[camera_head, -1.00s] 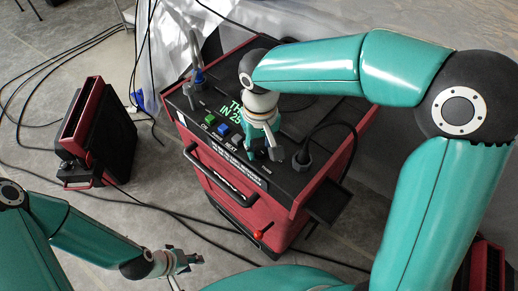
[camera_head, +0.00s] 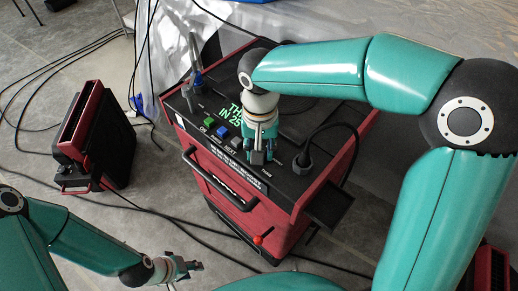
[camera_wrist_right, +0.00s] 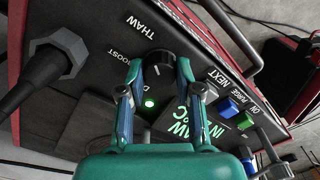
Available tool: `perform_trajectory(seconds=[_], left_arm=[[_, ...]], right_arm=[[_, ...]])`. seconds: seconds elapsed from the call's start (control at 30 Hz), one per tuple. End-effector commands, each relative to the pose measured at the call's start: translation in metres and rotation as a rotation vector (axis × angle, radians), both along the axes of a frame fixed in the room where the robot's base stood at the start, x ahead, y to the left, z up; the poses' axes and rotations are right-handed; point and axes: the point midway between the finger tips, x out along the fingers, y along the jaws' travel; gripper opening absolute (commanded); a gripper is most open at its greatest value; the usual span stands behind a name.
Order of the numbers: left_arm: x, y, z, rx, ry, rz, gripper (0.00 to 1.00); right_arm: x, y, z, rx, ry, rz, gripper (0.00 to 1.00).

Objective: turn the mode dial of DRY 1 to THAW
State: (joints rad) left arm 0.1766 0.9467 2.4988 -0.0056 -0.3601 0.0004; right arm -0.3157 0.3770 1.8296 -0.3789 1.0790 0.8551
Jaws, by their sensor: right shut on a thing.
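The red and black dryer (camera_head: 234,171) stands in the middle of the head view, its top panel tilted towards me. Its round black mode dial (camera_wrist_right: 158,63) shows in the right wrist view, beside the words THAW and BOOST; a third word is partly covered. My right gripper (camera_wrist_right: 157,80) is shut on the dial, one finger on each side. In the head view the right gripper (camera_head: 258,157) hides the dial. The dial's pointer cannot be made out. My left gripper (camera_head: 192,267) hangs low at the left, away from the dryer; its jaws are too small to read.
A green-lettered display (camera_wrist_right: 190,133) and green and blue buttons (camera_wrist_right: 228,106) lie beside the dial. A black plug with a thick cable (camera_head: 303,162) rises at the panel's right. A smaller red and black unit (camera_head: 97,135) stands at the left, with cables on the floor.

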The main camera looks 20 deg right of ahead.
Motion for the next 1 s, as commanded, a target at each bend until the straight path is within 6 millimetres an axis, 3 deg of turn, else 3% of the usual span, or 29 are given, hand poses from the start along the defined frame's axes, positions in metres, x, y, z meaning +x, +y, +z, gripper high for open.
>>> perform_trajectory(seconds=[0.1, 0.13, 0.27, 0.67, 0.87, 1.0], left_arm=[[0.0, 0.0, 0.0, 0.0, 0.0, 0.0, 0.4], [0.0, 0.0, 0.0, 0.0, 0.0, 0.0, 0.4], [0.0, 0.0, 0.0, 0.0, 0.0, 0.0, 0.4], [0.0, 0.0, 0.001, 0.0, 0.0, 0.0, 0.4], [0.0, 0.0, 0.001, 0.0, 0.0, 0.0, 0.4], [0.0, 0.0, 0.001, 0.0, 0.0, 0.0, 0.4]], right_arm=[[0.001, 0.0, 0.002, 0.001, -0.004, 0.0, 0.0], [0.001, 0.0, 0.002, 0.001, -0.004, 0.0, 0.37], [0.001, 0.0, 0.001, 0.0, -0.003, 0.001, 0.59], [0.001, 0.0, 0.005, 0.0, -0.002, 0.002, 0.59], [0.001, 0.001, 0.031, 0.002, -0.005, 0.002, 0.59], [0.001, 0.001, 0.06, 0.003, -0.007, 0.002, 0.59]])
